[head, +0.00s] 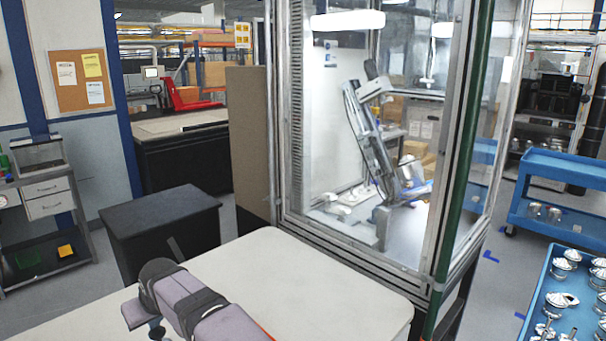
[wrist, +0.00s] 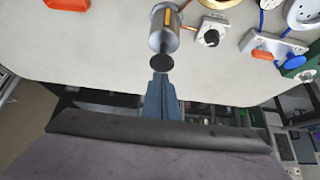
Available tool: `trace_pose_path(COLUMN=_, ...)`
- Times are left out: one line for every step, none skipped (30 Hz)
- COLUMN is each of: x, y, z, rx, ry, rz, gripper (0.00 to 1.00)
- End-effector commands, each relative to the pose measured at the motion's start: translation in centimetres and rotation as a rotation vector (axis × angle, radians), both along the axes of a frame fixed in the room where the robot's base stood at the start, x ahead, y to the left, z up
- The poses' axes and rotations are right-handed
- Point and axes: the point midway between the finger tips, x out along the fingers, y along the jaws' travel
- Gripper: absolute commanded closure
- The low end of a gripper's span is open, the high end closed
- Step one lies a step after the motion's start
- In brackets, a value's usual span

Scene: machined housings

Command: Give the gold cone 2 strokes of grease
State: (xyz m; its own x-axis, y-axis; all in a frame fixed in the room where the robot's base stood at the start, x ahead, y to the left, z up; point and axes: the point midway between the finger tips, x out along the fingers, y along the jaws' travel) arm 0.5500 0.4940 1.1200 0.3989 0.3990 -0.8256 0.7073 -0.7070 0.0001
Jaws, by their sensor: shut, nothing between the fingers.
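In the wrist view my gripper (wrist: 161,78) shows as narrow blue-grey fingers, closed together and empty. Just beyond the fingertips is the round black end of a silver metal cylinder (wrist: 164,32) with an orange stripe. I cannot tell whether the fingers touch it. A gold curved piece (wrist: 212,3) is cut off by the top edge of the wrist view, and I cannot tell whether it belongs to the gold cone. I do not see a whole gold cone in either view. The head view shows no grease tool that I can make out.
The pale worktop (head: 300,283) is mostly bare in the head view. In the wrist view a white block with a black knob (wrist: 211,32) and fittings with blue parts (wrist: 272,50) lie right, an orange item (wrist: 68,4) upper left. A glazed enclosure (head: 370,130) stands behind the worktop.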

Motion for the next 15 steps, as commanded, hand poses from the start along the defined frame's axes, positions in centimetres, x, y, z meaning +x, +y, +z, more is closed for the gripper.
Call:
trace_pose_path(x=0.0, y=0.0, z=0.0, rx=0.0, ry=0.0, rz=0.0, gripper=1.0)
trace_pose_path(x=0.0, y=0.0, z=-0.1, rx=0.0, ry=0.0, rz=0.0, gripper=1.0)
trace_pose_path(x=0.0, y=0.0, z=-0.1, rx=0.0, ry=0.0, rz=0.0, gripper=1.0)
trace_pose_path(x=0.0, y=0.0, z=-0.2, rx=0.0, ry=0.0, rz=0.0, gripper=1.0)
trace_pose_path(x=0.0, y=0.0, z=-0.3, rx=0.0, ry=0.0, rz=0.0, gripper=1.0)
trace_pose_path(x=0.0, y=0.0, z=-0.4, rx=0.0, ry=0.0, rz=0.0, gripper=1.0)
trace_pose_path(x=0.0, y=0.0, z=-0.5, rx=0.0, ry=0.0, rz=0.0, gripper=1.0)
trace_pose_path(x=0.0, y=0.0, z=-0.6, rx=0.0, ry=0.0, rz=0.0, gripper=1.0)
trace_pose_path(x=0.0, y=0.0, z=-0.7, rx=0.0, ry=0.0, rz=0.0, gripper=1.0)
trace_pose_path(x=0.0, y=0.0, z=-0.9, rx=0.001, ry=-0.001, rz=0.0, gripper=1.0)
trace_pose_path(x=0.0, y=0.0, z=-1.0, rx=0.001, ry=-0.001, rz=0.0, gripper=1.0)
trace_pose_path(x=0.0, y=0.0, z=-1.1, rx=0.001, ry=-0.001, rz=0.0, gripper=1.0)
trace_pose_path(x=0.0, y=0.0, z=-1.2, rx=0.001, ry=-0.001, rz=0.0, gripper=1.0)
trace_pose_path(x=0.0, y=0.0, z=-1.3, rx=0.001, ry=-0.001, rz=0.0, gripper=1.0)
trace_pose_path(x=0.0, y=0.0, z=-1.5, rx=0.0, ry=0.0, rz=0.0, gripper=1.0)
